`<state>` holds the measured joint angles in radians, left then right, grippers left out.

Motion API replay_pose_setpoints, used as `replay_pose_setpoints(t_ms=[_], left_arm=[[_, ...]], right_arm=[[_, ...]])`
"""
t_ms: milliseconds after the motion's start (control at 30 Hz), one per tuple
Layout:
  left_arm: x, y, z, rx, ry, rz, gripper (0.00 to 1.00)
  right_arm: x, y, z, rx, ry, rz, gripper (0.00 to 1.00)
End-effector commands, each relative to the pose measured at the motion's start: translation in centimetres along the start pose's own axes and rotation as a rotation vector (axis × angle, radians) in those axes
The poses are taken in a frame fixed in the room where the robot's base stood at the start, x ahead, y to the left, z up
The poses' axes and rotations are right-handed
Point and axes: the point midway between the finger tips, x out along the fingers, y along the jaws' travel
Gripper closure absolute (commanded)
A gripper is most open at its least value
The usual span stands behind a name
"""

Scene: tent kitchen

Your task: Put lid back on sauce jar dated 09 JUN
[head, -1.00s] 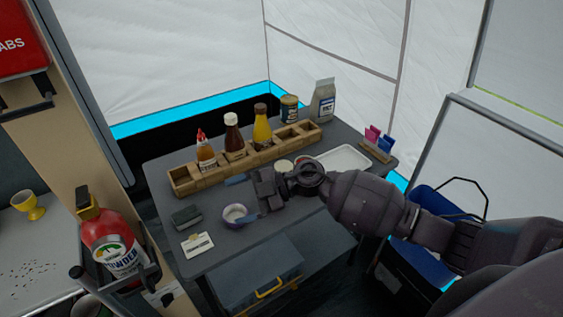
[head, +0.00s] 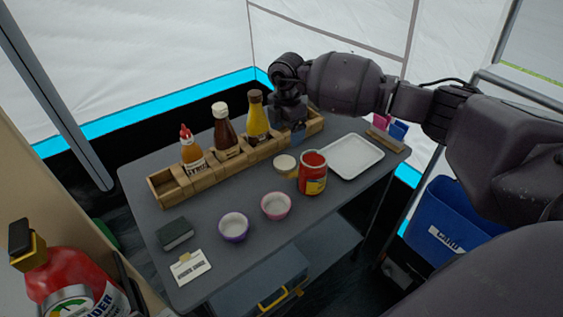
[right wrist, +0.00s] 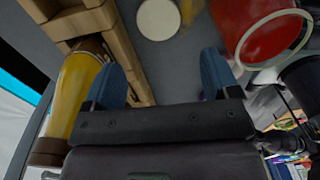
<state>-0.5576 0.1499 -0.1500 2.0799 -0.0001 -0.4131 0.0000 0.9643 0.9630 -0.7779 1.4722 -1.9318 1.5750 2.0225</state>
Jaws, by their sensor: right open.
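The sauce jar (head: 312,180) stands upright and open on the grey table, red inside, with a label too small to read for a date. It also shows at the top right of the right wrist view (right wrist: 245,28). A pale round lid (head: 285,163) lies flat on the table just left of and behind the jar; it also shows at the top of the right wrist view (right wrist: 158,18). My right gripper (head: 298,137) is open and empty, pointing down near the right part of the wooden rack, behind the lid. It touches neither lid nor jar. My left gripper is out of view.
The wooden rack (head: 172,187) holds several bottles, including a mustard bottle (head: 257,118) close to my right gripper. A white tray (head: 352,157) is right of the jar. Two small bowls, purple (head: 234,227) and pink (head: 276,206), stand in front. A card (head: 190,267) lies front left.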

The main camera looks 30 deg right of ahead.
Motion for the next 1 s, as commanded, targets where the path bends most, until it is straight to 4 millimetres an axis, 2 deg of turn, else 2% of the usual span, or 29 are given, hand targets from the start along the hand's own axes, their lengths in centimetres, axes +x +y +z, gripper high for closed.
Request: replay_pose_setpoints(t_ms=[267, 500, 667, 833, 1000], left_arm=[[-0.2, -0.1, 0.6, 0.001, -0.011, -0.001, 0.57], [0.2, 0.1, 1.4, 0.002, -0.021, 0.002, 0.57], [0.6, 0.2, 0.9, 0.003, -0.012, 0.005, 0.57], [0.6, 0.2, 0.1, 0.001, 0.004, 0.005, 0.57], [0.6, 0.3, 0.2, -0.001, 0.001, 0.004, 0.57]], right_arm=[[0.5, 0.0, -0.1, -0.002, 0.003, 0.000, 0.19], [3.7, 0.0, -0.1, -0.002, 0.004, -0.003, 0.19], [5.6, 0.0, -0.1, -0.002, 0.004, -0.002, 0.19], [5.6, 0.1, -0.1, -0.003, 0.004, 0.002, 0.19], [5.6, 0.1, -0.1, -0.003, 0.004, 0.002, 0.19]])
